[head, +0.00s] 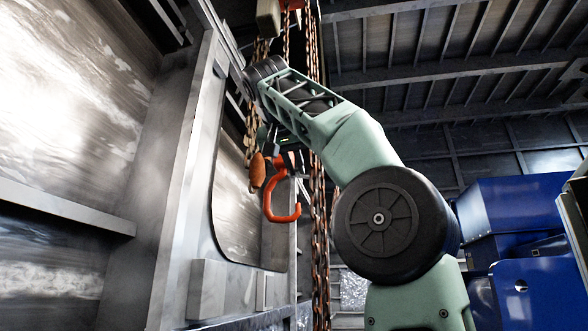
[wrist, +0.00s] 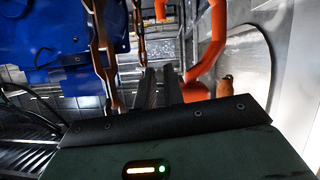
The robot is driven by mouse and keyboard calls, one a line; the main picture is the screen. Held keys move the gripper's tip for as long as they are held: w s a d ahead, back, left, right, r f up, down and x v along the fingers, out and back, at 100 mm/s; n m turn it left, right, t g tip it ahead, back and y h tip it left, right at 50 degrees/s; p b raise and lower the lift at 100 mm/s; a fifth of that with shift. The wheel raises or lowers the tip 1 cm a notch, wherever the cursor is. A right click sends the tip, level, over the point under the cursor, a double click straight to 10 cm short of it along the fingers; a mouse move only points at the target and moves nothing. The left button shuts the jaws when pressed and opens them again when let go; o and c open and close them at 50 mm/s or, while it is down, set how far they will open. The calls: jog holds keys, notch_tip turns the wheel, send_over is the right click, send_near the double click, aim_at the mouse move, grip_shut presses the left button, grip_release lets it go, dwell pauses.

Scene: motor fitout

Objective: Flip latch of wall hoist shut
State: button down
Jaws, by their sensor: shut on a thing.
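The wall hoist's orange hook (head: 284,208) hangs beside the grey wall panel in the head view, its mouth open to the upper right. In the wrist view the hook (wrist: 212,50) stands right of my fingers and curves down behind them. My gripper (wrist: 160,72) points at the hook's mouth, its two dark fingers close together. It is shut on a thin part there, which I take to be the latch; the fingers hide it, so its angle cannot be told. In the head view my forearm reaches over the hook from the right and partly hides the gripper.
Rusty chains (head: 317,240) hang just right of the hook, and they pass close left of my fingers in the wrist view (wrist: 103,60). A rusty brown weight (head: 257,170) hangs left of the hook. Blue machinery (head: 515,215) stands at the right.

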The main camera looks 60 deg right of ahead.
jog(key=shift+w+a+f+m+t+y+b, duration=0.15)
jog(key=shift+f+m+t+b, duration=0.3)
jog(key=shift+m+t+b, duration=0.65)
jog(key=shift+w+f+m+t+y+b, duration=0.25)
jog(key=shift+f+m+t+b, duration=0.3)
jog(key=shift+m+b, duration=1)
jog(key=shift+w+a+f+m+t+y+b, duration=0.1)
jog(key=shift+w+f+m+t+y+b, duration=0.2)
jog(key=shift+m+t+b, duration=0.85)
jog(key=shift+s+m, duration=0.15)
jog(key=shift+m, duration=0.15)
jog(key=c, duration=1.5)
grip_release()
